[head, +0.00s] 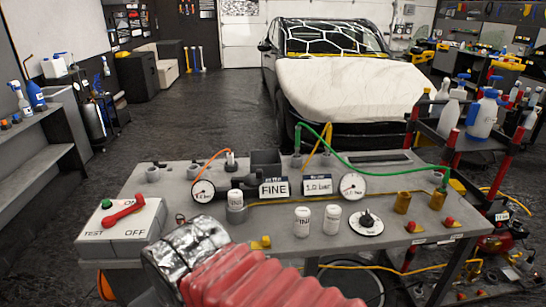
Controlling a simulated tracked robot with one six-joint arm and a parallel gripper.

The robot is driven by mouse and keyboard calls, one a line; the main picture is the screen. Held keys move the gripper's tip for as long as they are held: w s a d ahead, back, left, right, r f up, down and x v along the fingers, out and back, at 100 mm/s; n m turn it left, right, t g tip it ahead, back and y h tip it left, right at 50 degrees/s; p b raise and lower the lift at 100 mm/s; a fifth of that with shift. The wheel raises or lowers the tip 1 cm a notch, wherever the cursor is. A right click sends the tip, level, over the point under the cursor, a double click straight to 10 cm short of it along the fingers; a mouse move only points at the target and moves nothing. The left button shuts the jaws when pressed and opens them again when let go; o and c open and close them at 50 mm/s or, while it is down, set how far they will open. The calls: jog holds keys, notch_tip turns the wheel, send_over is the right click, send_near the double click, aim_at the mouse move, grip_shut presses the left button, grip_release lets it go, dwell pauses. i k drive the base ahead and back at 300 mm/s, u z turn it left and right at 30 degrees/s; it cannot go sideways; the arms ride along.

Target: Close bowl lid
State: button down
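A round white disc with a black knob (366,222) lies on the right half of the grey workbench (280,238). It looks like a lid or a dial plate, and I cannot tell which. No open bowl can be made out. My arm enters from the bottom centre, with a red bellows sleeve and a crumpled silver wrap, over the bench's front left. The fingers of my gripper do not show. The arm stands well left of the disc and does not touch it.
Two white canisters (302,222) (332,220) stand left of the disc. Two gauges (203,190) (353,185) and a FINE label (273,189) stand behind. A box with a red lever (123,213) is at left, brass fittings (402,202) at right. A green hose (370,168) arches over the bench.

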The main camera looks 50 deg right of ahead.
aim_at(255, 180)
jog(key=z, duration=0.55)
jog(key=i, duration=0.9)
jog(key=z, duration=0.45)
